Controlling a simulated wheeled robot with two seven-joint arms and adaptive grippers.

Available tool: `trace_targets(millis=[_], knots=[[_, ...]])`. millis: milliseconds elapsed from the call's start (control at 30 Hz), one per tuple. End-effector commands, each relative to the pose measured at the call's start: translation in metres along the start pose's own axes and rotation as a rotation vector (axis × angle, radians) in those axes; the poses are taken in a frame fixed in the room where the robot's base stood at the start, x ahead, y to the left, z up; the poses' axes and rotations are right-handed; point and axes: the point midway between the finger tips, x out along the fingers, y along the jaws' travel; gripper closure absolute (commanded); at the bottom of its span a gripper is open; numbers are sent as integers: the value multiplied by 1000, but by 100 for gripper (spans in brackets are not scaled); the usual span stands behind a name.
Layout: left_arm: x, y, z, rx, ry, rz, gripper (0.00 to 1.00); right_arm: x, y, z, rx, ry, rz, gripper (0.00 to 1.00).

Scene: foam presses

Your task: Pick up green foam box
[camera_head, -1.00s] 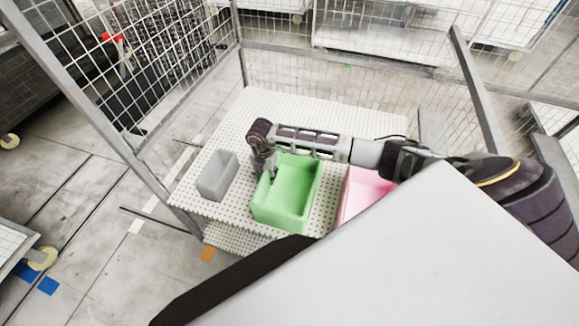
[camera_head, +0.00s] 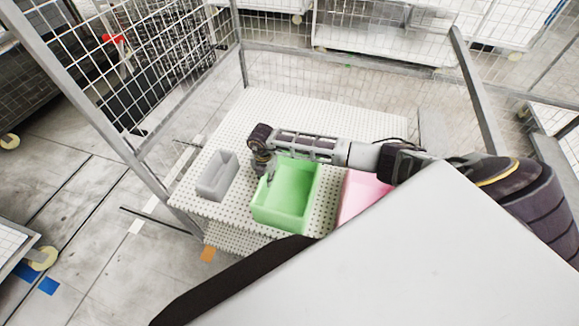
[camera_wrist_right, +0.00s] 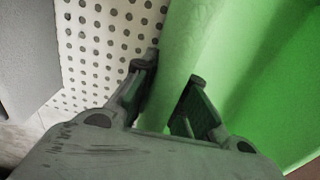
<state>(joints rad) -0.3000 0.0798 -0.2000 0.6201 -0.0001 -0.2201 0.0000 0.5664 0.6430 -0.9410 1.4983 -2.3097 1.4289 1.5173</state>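The green foam box (camera_head: 287,197) is an open-topped bin on the white perforated table, in the middle of the head view. My right gripper (camera_head: 267,171) points down at its left wall. In the right wrist view, the two fingers of my right gripper (camera_wrist_right: 172,72) straddle the green wall (camera_wrist_right: 172,88), one outside and one inside. The fingers are apart; firm contact on the wall cannot be made out. The box stands on the table. My left gripper is not in view.
A grey bin (camera_head: 217,176) stands left of the green box, and a pink bin (camera_head: 361,195) stands close on its right, partly hidden. The perforated table (camera_head: 292,112) is clear behind my arm. A wire mesh fence (camera_head: 345,78) surrounds the table.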

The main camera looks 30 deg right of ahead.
Motion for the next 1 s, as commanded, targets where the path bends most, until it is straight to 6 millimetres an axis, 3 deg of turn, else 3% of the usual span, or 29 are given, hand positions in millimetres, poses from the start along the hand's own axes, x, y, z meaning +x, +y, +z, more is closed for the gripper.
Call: trace_targets(millis=[567, 767, 1000], knots=[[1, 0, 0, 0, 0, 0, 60, -8, 0, 1, 0, -1, 2, 100], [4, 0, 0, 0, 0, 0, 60, -27, 0, 0, -1, -2, 2, 100], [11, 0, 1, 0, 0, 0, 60, -63, 0, 1, -1, -1, 2, 100]])
